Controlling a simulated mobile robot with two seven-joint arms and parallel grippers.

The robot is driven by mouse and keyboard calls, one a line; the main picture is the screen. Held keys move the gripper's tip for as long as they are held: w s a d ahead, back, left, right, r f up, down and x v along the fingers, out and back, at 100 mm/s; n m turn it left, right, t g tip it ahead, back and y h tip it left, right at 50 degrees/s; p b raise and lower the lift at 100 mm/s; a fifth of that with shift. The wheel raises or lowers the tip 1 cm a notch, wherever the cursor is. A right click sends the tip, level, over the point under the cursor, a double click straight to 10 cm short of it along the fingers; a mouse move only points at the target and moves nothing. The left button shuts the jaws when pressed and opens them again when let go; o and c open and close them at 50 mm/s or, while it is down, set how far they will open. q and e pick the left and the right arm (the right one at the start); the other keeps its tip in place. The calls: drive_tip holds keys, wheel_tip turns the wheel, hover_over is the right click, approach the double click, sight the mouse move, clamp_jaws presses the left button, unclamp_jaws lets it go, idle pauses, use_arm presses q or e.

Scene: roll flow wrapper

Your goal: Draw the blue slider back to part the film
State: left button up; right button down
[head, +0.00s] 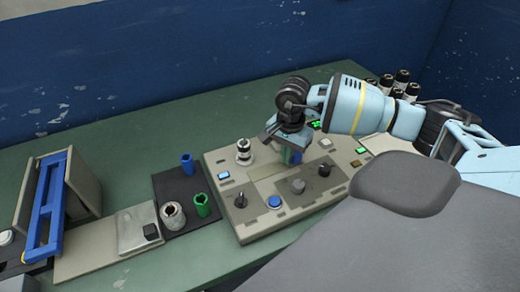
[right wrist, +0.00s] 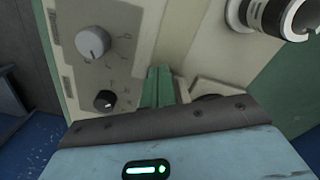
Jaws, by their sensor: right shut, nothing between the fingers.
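The blue slider (head: 43,208) is a tall blue frame at the far left of the head view, standing against a beige housing (head: 82,190). My right gripper (head: 290,157) is over the control panel, far to the right of the slider. Its green fingers (right wrist: 158,86) are shut and empty, pointing at the panel. My left gripper is not in view.
The control panel (head: 240,222) carries knobs, a blue button (head: 274,202) and lit green buttons. A black mat (head: 172,187) with blue, green and metal cylinders lies between panel and film. Several dark-capped cylinders (head: 402,77) stand behind my right arm. The green bench is clear at the back.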

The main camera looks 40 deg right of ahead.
drive_tip(key=shift+a, duration=0.15)
drive_tip(key=shift+w+a, duration=0.2)
drive_tip(key=shift+a, duration=0.3)
drive_tip(key=shift+r, duration=0.1)
